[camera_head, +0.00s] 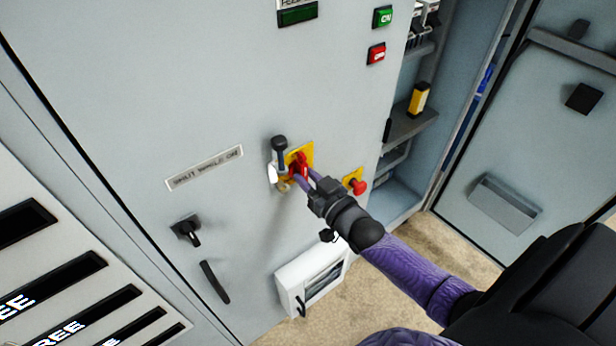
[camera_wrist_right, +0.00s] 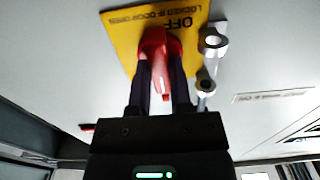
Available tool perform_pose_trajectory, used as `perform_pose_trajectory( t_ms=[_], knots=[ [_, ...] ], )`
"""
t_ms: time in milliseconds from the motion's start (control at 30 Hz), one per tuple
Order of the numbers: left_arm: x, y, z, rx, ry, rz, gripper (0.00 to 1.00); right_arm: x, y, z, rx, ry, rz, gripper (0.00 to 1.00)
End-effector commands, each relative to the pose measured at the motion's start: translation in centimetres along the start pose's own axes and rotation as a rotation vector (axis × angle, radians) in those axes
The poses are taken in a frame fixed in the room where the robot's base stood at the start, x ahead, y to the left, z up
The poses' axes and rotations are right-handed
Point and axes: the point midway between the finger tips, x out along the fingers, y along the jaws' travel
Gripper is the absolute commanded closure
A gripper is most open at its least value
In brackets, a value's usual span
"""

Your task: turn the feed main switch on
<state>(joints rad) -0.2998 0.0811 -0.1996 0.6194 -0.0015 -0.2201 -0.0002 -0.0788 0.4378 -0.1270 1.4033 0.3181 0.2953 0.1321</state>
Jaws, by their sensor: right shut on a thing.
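The feed main switch is a red rotary handle (camera_head: 298,166) on a yellow plate (camera_head: 306,152), on the grey cabinet front in the head view. In the right wrist view the red handle (camera_wrist_right: 154,60) stands in front of the yellow plate (camera_wrist_right: 118,40), which reads "OFF" and "LOCKED IF DOOR OPEN" upside down. My right gripper (camera_head: 303,176) is shut on the red handle, with one dark finger on each side of it in the wrist view (camera_wrist_right: 160,85). The gripper partly hides the handle in the head view. My left gripper is not in view.
A black-knobbed lever (camera_head: 279,146) stands just left of the plate, and metal rings (camera_wrist_right: 212,42) sit beside it. A red emergency button (camera_head: 358,187) is to the right. A white box (camera_head: 312,276) sits below. The cabinet's right section (camera_head: 415,130) stands open.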

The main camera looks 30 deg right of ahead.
Motion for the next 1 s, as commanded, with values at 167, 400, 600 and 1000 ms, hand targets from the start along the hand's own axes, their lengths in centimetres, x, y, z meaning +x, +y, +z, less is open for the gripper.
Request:
perform_pose_trajectory(
  t_ms=[167,400,600,1000],
  knots=[
    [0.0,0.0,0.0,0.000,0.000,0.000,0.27,0.0,0.0,0.1,0.003,-0.003,0.000,1.00],
    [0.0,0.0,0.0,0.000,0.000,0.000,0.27,0.0,0.0,0.1,0.001,-0.002,0.000,0.40],
    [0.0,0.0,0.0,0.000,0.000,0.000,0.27,0.0,0.0,0.0,0.000,-0.001,0.000,0.40],
    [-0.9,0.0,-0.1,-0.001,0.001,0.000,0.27,-7.0,0.0,0.1,0.000,-0.006,0.000,0.40]
  ],
)
